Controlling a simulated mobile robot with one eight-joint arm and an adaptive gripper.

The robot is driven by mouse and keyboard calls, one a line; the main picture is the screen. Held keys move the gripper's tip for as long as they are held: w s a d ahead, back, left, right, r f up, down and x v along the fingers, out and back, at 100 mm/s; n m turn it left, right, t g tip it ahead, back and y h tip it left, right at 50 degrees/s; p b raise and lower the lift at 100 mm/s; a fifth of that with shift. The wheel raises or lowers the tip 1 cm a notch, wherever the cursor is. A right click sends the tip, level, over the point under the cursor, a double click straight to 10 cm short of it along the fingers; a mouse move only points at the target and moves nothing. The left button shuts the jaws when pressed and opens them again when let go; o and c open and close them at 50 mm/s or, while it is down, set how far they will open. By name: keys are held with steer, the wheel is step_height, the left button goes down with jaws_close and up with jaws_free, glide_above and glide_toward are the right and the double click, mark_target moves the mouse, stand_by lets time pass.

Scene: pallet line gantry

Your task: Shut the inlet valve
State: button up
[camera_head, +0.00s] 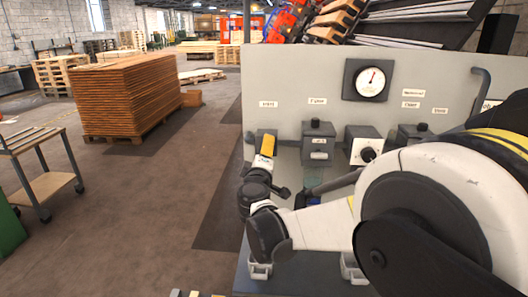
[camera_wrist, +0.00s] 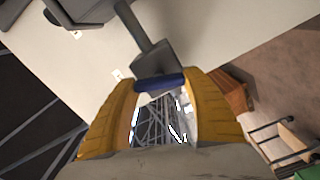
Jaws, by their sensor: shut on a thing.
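The inlet valve appears to be the dark fitting under the leftmost label (camera_head: 267,104) on the grey panel; the lettering is too small to read surely. My gripper (camera_head: 267,146) is at this fitting and hides most of it in the head view. In the wrist view, a dark grey stem ends in a block (camera_wrist: 155,60) with a dark blue grip (camera_wrist: 160,83) across it. The yellow fingers of my gripper (camera_wrist: 161,90) stand on either side of the blue grip and are shut on it. How far the valve is turned cannot be told.
The panel (camera_head: 420,75) carries a round gauge (camera_head: 371,80), a dark box (camera_head: 318,140) and a knob box (camera_head: 365,147) right of my gripper. A shelf cart (camera_head: 45,165) and a stack of brown boards (camera_head: 115,95) stand left. The floor between is clear.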

steer(key=shift+f+n, duration=0.15)
steer(key=shift+n, duration=1.75)
steer(key=o, duration=1.2)
steer(key=shift+s, duration=0.15)
steer(key=s, duration=1.1)
steer(key=shift+s+a, duration=0.2)
steer(key=shift+s, duration=0.2)
steer(key=shift+d, duration=0.1)
